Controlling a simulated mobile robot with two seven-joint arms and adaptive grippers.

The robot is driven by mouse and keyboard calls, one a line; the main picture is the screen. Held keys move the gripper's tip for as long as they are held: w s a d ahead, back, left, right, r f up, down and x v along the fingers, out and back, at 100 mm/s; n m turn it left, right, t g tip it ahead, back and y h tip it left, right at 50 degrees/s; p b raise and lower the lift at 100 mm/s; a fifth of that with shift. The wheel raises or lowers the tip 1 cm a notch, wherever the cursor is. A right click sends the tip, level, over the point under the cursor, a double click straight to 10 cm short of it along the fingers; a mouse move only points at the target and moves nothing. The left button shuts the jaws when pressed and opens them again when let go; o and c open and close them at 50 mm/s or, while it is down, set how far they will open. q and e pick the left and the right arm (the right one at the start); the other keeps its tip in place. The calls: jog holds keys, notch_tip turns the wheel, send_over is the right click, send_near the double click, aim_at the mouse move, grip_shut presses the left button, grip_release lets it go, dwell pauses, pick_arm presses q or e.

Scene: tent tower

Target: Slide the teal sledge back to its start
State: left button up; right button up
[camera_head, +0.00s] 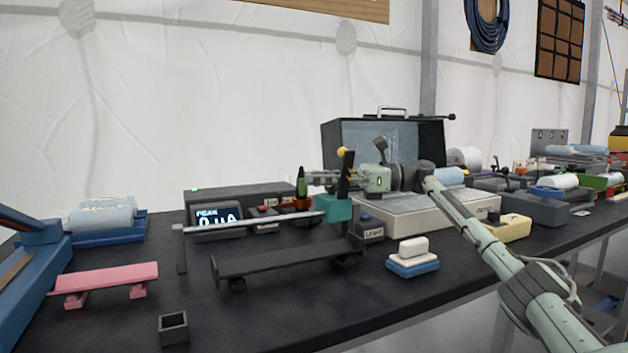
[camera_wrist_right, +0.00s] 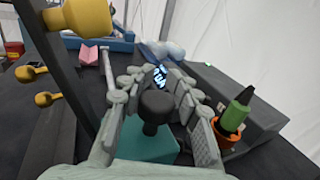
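The teal sledge (camera_head: 336,209) sits at the right end of a thin silver rail (camera_head: 250,222) on the dark bench. In the right wrist view its teal top (camera_wrist_right: 147,140) carries a black knob (camera_wrist_right: 155,106). My right gripper (camera_head: 318,180) is just above the sledge, level with the back of the rail. In the wrist view its fingers (camera_wrist_right: 160,85) stand on either side of the knob, with a gap showing on both sides. It looks open. My left gripper is not in view.
A black upright with a yellow ball (camera_head: 342,152) stands close to my right gripper. A PEAK display (camera_head: 216,221) is behind the rail. A long dark rail (camera_head: 285,259) lies in front. The front left bench is partly clear.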

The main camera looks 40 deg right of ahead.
dwell(0.3)
jog(key=v, duration=1.1)
jog(key=shift+d, duration=0.1)
jog(key=shift+s+d, duration=0.25)
jog(key=shift+s, duration=0.05)
